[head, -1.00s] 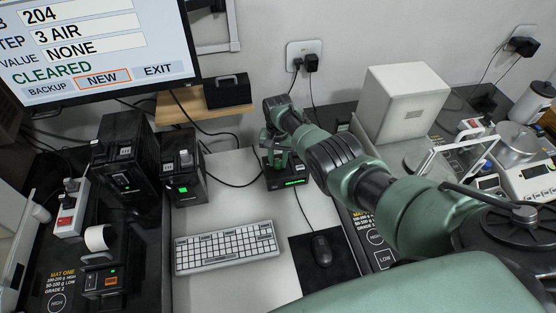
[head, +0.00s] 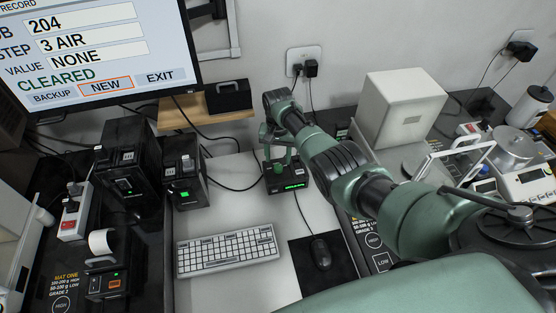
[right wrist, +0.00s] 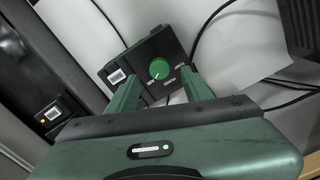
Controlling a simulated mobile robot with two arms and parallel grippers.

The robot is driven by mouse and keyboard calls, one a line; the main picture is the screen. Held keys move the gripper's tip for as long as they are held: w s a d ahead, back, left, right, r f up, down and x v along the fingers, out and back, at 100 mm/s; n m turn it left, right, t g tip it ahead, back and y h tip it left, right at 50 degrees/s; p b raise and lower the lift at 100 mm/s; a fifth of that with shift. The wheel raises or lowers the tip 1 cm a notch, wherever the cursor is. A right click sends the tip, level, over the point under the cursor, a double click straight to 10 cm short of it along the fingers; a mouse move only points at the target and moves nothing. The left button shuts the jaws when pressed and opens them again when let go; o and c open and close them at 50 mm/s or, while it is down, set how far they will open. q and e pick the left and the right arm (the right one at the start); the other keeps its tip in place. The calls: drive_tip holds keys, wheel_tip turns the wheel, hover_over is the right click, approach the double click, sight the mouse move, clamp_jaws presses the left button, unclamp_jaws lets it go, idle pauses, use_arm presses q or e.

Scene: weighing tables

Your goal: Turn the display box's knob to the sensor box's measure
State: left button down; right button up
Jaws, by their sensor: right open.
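The display box (head: 288,187) is a small black box with a lit green readout, standing behind the keyboard in the head view. In the right wrist view the box (right wrist: 172,48) shows a round green knob (right wrist: 159,68) with a white mark and printed labels around it. My right gripper (head: 276,145) is open above the box. In the right wrist view its two green fingers (right wrist: 160,88) stand apart below the knob, not closed on it. A dark box (head: 228,95) sits on a wooden shelf; I cannot tell whether it is the sensor box. My left gripper is out of view.
A monitor (head: 95,50) reads 3 AIR, NONE and CLEARED. A white keyboard (head: 228,249) and a mouse (head: 320,252) lie in front of the display box. Black devices (head: 185,172) stand on the left, and a large pale box (head: 400,110) on the right. Cables run nearby.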

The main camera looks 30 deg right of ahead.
sight(278, 167)
drive_tip(key=shift+r, duration=1.75)
drive_tip(key=shift+s, duration=0.1)
